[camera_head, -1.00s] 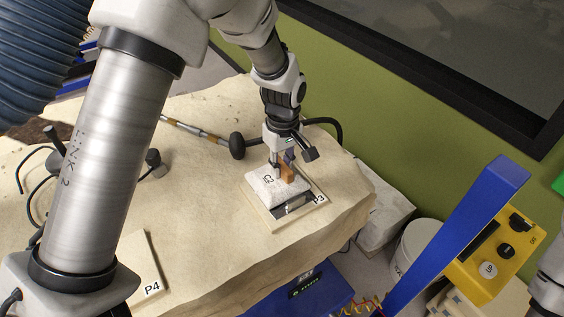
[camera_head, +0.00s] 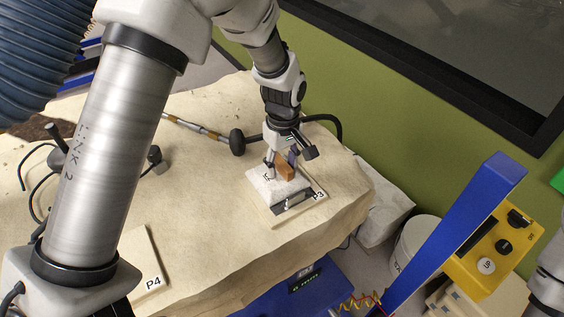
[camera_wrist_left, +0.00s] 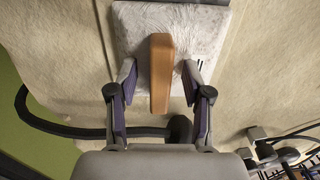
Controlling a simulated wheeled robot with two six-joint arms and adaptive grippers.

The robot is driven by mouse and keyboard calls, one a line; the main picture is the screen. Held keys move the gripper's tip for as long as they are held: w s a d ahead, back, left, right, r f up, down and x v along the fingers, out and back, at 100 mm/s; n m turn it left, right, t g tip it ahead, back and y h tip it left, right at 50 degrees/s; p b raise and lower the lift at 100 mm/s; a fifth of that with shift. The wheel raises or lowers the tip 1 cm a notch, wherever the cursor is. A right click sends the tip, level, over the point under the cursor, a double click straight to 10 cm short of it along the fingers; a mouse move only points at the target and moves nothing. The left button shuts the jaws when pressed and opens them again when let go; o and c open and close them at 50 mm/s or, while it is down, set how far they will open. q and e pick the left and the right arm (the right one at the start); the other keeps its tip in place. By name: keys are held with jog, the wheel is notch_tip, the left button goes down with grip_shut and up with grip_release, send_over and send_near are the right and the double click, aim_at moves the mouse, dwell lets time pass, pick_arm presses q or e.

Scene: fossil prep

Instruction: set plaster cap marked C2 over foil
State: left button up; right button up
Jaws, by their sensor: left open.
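The plaster cap (camera_head: 262,187) is a white block with an orange-brown handle (camera_head: 285,168) on top. Its dark marking is mostly covered by a finger. It sits over the plate marked P3 (camera_head: 308,207), with a dark, partly shiny strip (camera_head: 295,200) under its front edge that may be foil. My left gripper (camera_head: 280,163) is at the handle. In the left wrist view its fingers (camera_wrist_left: 160,78) stand open on both sides of the handle (camera_wrist_left: 161,95), apart from it, above the white cap top (camera_wrist_left: 140,22). My right gripper is not seen.
Pale stone slab (camera_head: 215,200) carries everything, its ragged edge just right of P3. A plate marked P4 (camera_head: 145,265) lies at front left. A blue post (camera_head: 455,225) and yellow box (camera_head: 495,250) stand at right.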

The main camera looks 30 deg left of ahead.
pick_arm(q)
notch_tip(320, 180, up, 12)
jog(key=shift+w, duration=0.15)
